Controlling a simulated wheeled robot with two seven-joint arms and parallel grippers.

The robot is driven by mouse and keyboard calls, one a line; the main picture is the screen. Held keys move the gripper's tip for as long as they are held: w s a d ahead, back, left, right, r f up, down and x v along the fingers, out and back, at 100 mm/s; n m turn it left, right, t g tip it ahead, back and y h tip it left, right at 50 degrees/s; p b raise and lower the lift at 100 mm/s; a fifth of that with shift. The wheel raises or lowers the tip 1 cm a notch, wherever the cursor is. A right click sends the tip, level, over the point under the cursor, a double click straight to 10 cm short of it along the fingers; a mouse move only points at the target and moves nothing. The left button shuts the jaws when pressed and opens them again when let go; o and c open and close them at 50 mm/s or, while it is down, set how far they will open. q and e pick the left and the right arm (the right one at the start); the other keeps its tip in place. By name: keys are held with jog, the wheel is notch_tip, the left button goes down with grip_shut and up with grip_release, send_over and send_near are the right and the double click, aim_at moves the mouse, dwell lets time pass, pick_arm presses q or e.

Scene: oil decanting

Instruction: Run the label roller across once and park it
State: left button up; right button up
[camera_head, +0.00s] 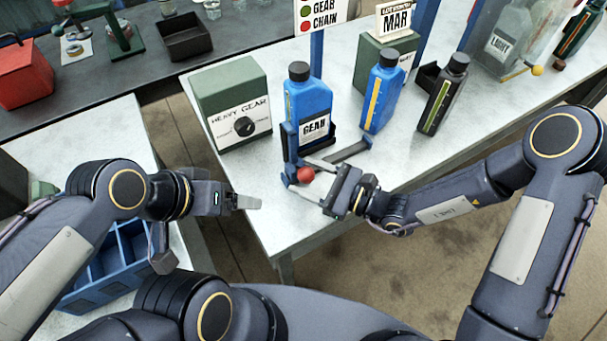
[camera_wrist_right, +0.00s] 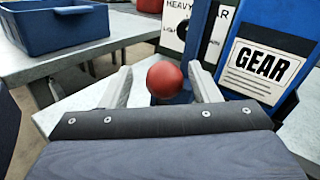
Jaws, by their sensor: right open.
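A red ball knob (camera_head: 305,175) sits low at the front of a blue upright fixture (camera_head: 291,140), which looks like the label roller. Beside it stands a blue bottle (camera_head: 310,100) with a black cap and a GEAR label (camera_head: 314,128). My right gripper (camera_head: 302,177) is open, its fingers reaching around the knob. In the right wrist view the knob (camera_wrist_right: 165,79) lies between the two fingers, with a gap to the left finger; contact on the right is unclear. My left gripper (camera_head: 250,202) hangs off the bench's left edge, apart from the fixture; its finger gap cannot be made out.
A green HEAVY GEAR dial box (camera_head: 232,103) stands left of the fixture. A dark rail (camera_head: 346,151) lies to its right. Another blue bottle (camera_head: 384,92) and a black bottle (camera_head: 445,95) stand farther right. A blue divided crate (camera_head: 105,285) is at lower left.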

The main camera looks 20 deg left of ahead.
jog(key=d, duration=0.3)
jog(key=s+d+b, duration=0.1)
jog(key=d, duration=0.2)
jog(key=shift+s+d, duration=0.2)
jog(key=shift+c, duration=0.2)
